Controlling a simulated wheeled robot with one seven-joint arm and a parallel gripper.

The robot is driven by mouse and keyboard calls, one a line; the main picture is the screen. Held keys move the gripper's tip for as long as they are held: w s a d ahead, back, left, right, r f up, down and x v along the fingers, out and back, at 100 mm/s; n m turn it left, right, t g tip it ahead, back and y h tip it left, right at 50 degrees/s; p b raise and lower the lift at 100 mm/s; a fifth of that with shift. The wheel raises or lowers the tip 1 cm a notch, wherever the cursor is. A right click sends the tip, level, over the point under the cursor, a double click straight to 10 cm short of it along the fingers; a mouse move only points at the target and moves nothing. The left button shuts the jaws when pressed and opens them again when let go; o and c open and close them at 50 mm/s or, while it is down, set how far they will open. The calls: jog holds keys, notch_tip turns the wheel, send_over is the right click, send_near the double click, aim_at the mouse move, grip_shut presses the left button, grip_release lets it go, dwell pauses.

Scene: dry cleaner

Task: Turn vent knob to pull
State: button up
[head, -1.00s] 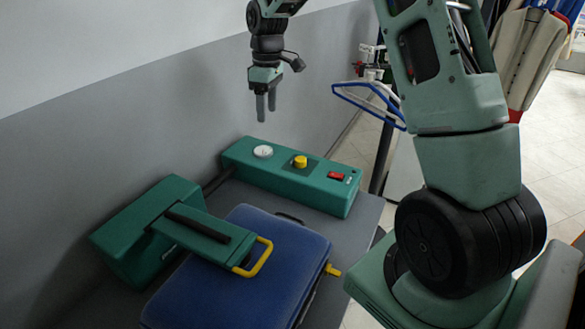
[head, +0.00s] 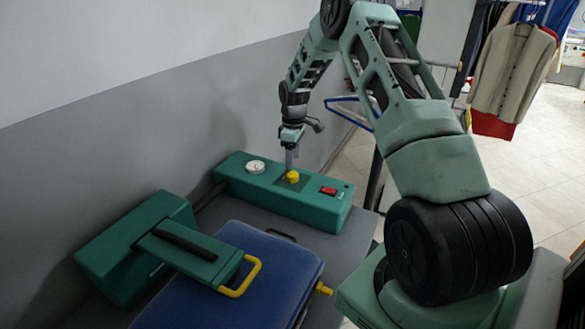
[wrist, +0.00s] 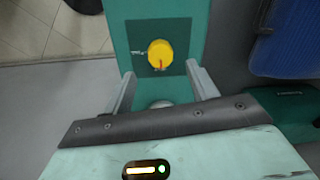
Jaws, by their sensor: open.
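The yellow vent knob (head: 293,176) sits on a dark square plate on top of the green control box (head: 320,208). In the wrist view the knob (wrist: 160,53) shows a red pointer mark toward its lower edge. Small lettering on the plate left of the knob is too small to read. My gripper (head: 290,160) is above the box, pointing down close to the knob. In the wrist view my gripper (wrist: 164,82) has its two fingers apart, with nothing between them; the knob lies just beyond the fingertips.
The box also carries a white round gauge (head: 256,167) and a red switch (head: 328,190). A blue padded board (head: 230,285) and a green press head (head: 200,255) with a yellow handle (head: 247,278) lie in front. A wall stands behind; a blue hanger (head: 348,112) hangs nearby.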

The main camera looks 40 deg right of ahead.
aim_at(293, 174)
notch_tip(293, 174, down, 6)
jog(key=shift+s+a+r+p, duration=0.1)
jog(key=shift+a+r+p, duration=0.1)
jog(key=shift+p, duration=0.35)
jog(key=c, duration=1)
